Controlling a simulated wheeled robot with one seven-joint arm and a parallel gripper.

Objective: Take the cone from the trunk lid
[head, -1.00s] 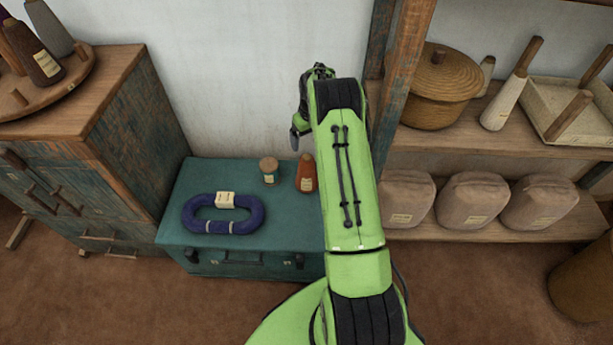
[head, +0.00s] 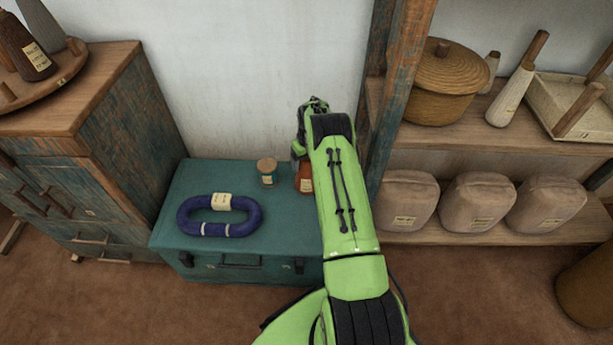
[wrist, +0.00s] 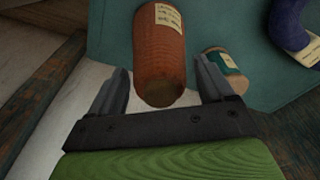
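The cone, reddish-brown with a pale label, stands on the teal trunk lid. In the head view the cone (head: 304,178) is partly hidden by my arm. In the wrist view the cone (wrist: 160,50) lies ahead of and between the two fingers. My gripper (wrist: 162,85) is open, with a finger on each side of the cone's near end and visible gaps beside it. In the head view the fingers are hidden behind my arm. The trunk lid (head: 195,180) is flat and closed.
A small labelled jar-like spool (head: 267,171) stands left of the cone. A blue yarn hank (head: 217,230) lies on the lid's left part. A wooden cabinet (head: 130,120) stands left, and a shelf post (head: 397,80) rises close on the right. A white wall is behind.

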